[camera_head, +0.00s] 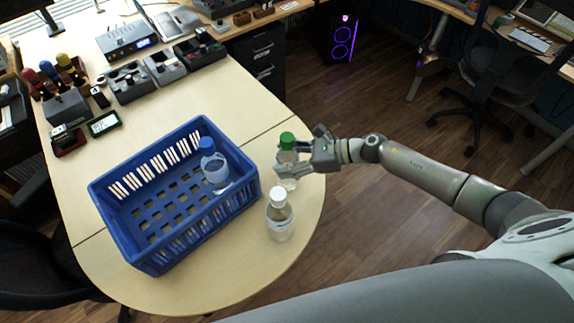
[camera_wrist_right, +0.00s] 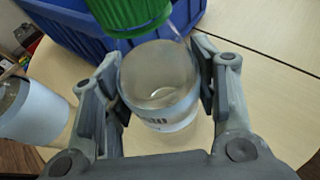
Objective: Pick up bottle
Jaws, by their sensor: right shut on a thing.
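A clear bottle with a green cap (camera_head: 287,141) stands upright near the right edge of the table, beside the blue crate. My right gripper (camera_head: 283,167) is shut on it. In the right wrist view the green-capped bottle (camera_wrist_right: 158,85) sits between both fingers, which touch its sides. A bottle with a white cap (camera_head: 279,217) stands on the table in front of it; its body shows at the left of the right wrist view (camera_wrist_right: 30,112). A blue-capped bottle (camera_head: 213,168) is inside the blue crate (camera_head: 152,262). My left gripper is not in view.
The wooden table (camera_head: 236,280) is bare along its front rounded edge. Grey trays (camera_head: 130,84) and several small devices stand at the back left. An office chair (camera_head: 490,85) stands on the floor at the right.

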